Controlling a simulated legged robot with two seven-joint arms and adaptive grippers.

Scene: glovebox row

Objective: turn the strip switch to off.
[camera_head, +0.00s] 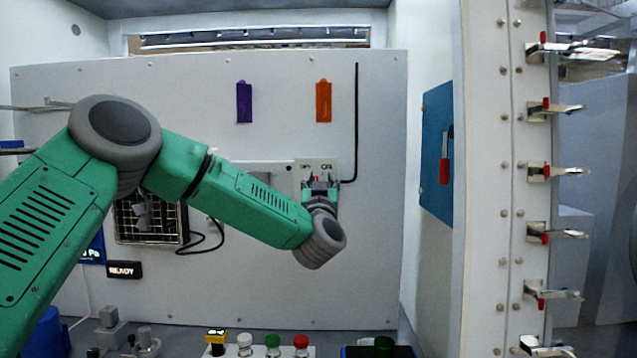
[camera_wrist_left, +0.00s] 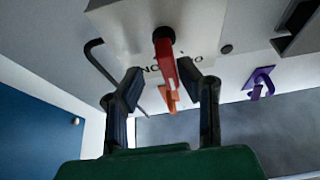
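The strip switch is a red lever (camera_wrist_left: 168,65) on a pale plate (camera_head: 318,165) on the back panel, with small lettering above the lever in the head view. In the head view only a bit of red shows between my fingers. My left gripper (camera_head: 320,184) is in front of the plate. In the left wrist view the left gripper (camera_wrist_left: 160,75) is open, with one finger on each side of the lever. The right-hand finger is very close to the lever; I cannot tell whether it touches. My right gripper is not in view.
A black cable (camera_head: 356,120) runs down to the plate. A caged box (camera_head: 150,222) is at left. Push buttons (camera_head: 272,345) line the bottom. A blue board (camera_head: 437,155) is on the right wall.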

